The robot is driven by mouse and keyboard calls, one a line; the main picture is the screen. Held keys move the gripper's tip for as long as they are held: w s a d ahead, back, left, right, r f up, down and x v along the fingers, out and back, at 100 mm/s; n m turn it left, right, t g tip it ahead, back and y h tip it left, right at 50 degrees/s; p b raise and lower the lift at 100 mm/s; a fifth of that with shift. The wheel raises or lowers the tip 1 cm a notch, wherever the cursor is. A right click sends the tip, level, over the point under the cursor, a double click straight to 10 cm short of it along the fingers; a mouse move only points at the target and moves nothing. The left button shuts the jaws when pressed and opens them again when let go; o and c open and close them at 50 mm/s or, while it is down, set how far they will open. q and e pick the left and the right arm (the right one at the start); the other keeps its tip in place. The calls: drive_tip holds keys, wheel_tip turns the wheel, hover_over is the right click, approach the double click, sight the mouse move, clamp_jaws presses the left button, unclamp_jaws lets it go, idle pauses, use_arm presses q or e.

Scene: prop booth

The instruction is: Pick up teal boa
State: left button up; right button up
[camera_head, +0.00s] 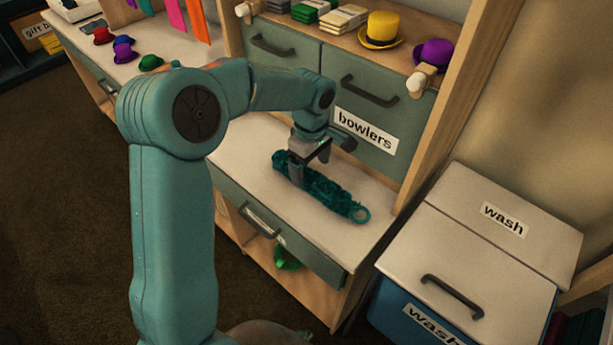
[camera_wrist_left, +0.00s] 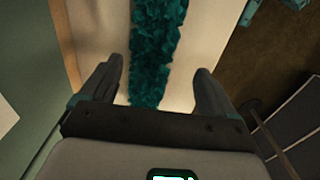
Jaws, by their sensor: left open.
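The teal boa (camera_head: 325,189) lies lengthwise on the pale counter, with a ring at its right end. My left gripper (camera_head: 301,174) is over the left part of the boa, pointing down, and hides some of it. In the left wrist view the boa (camera_wrist_left: 157,48) runs between the two open fingers of my left gripper (camera_wrist_left: 155,85). The fingers stand apart on either side of it, with gaps. I cannot tell whether they reach down to the counter. My right gripper is not in view.
Drawers labelled bowlers (camera_head: 368,112) rise behind the counter (camera_head: 250,150). A shelf above holds a yellow hat (camera_head: 381,29) and a purple hat (camera_head: 434,54). A wash bin (camera_head: 470,265) stands at the right. Small hats (camera_head: 124,48) sit on another counter at upper left.

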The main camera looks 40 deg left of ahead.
sight(311, 177)
use_arm(q)
drive_tip(key=f, duration=0.3)
drive_tip(key=w+f, duration=0.1)
drive_tip(key=f, duration=0.1)
drive_tip(key=shift+w+a+p, duration=0.1)
drive_tip(key=shift+a+p, duration=0.2)
drive_tip(key=shift+a, duration=0.05)
drive_tip(key=shift+d+f, duration=0.1)
drive_tip(key=shift+f, duration=0.05)
drive_tip(key=c, duration=1.1)
drive_tip(key=shift+c, duration=0.2)
